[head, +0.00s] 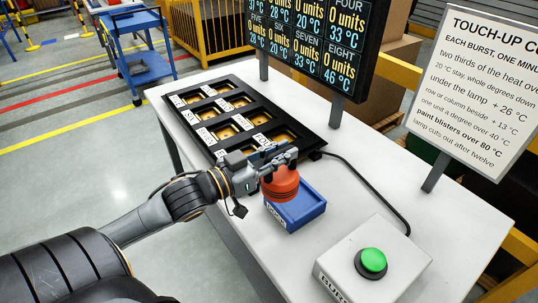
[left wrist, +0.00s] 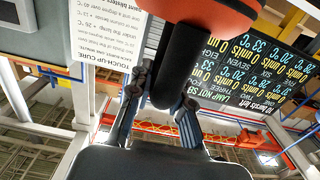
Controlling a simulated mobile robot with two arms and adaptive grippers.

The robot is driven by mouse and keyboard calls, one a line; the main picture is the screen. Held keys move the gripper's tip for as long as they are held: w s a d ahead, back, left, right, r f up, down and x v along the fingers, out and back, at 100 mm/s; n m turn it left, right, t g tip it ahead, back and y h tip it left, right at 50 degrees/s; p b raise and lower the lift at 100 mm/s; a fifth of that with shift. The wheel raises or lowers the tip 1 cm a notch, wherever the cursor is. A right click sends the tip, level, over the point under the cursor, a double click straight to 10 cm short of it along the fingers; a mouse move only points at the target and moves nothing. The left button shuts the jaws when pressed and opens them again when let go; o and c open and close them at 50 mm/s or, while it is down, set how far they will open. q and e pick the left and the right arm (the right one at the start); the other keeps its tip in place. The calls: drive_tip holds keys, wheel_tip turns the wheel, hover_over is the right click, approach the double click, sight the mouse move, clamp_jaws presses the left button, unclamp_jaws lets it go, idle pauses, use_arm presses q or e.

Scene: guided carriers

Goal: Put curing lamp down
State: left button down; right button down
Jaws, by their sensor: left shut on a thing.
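The curing lamp (head: 281,184) is an orange-red dome with a dark handle. My left gripper (head: 279,160) is shut on that handle. The lamp is over the rear left part of a blue open box (head: 304,213) with a white label, on the white table. I cannot tell if the lamp touches the box. In the left wrist view, the black handle (left wrist: 183,68) stands between the fingers of my left gripper (left wrist: 160,115), with the orange rim (left wrist: 222,10) beyond it. My right gripper is not in view.
A black tray of labelled compartments (head: 284,127) lies behind the box. A grey box with a green button (head: 372,261) stands at the front right, with a black cable (head: 381,183) behind. A display (head: 308,42) and a sign (head: 475,85) rise behind. Table (head: 330,239) between box and button is clear.

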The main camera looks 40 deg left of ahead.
use_arm(q)
drive_tip(key=w+d+f+p, duration=0.1)
drive_tip(key=w+f, duration=0.5)
drive_tip(key=f, duration=0.3)
drive_tip(key=shift+w+f+p, duration=0.15)
drive_tip(key=shift+w+p, duration=0.05)
drive_tip(key=shift+p, duration=0.2)
drive_tip(key=shift+d, duration=0.1)
drive_tip(key=shift+f, duration=0.15)
drive_tip(key=c, duration=1.4)
unclamp_jaws()
drive_tip(key=shift+f, duration=0.2)
drive_tip(key=shift+o, duration=0.9)
drive_tip(key=shift+s, duration=0.1)
drive_tip(key=shift+r, duration=0.15)
